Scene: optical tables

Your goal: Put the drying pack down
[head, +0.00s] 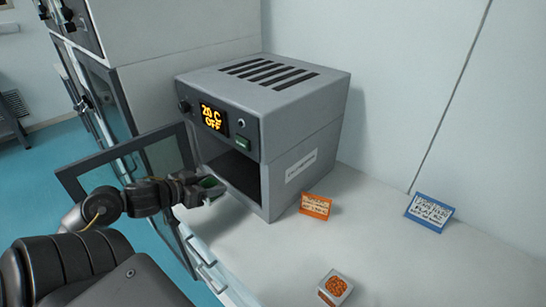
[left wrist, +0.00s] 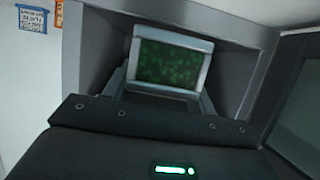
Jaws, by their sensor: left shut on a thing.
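My left gripper (head: 200,188) is shut on a drying pack (head: 209,182) at the open mouth of a grey oven (head: 305,130). In the left wrist view the held drying pack (left wrist: 175,65) is a small pale box with dark green speckled beads, gripped between the fingers, with the oven's opening around it. Whether its underside touches anything is hidden. A second small white box with orange beads (head: 335,289) stands on the white bench in front. My right gripper is not in view.
The oven's glass door (head: 118,168) hangs open to the left, beside my arm. The oven display (head: 213,118) reads 20 C OFF. An orange card (head: 316,206) and a blue card (head: 430,212) stand on the bench (head: 400,265), which is clear at the right.

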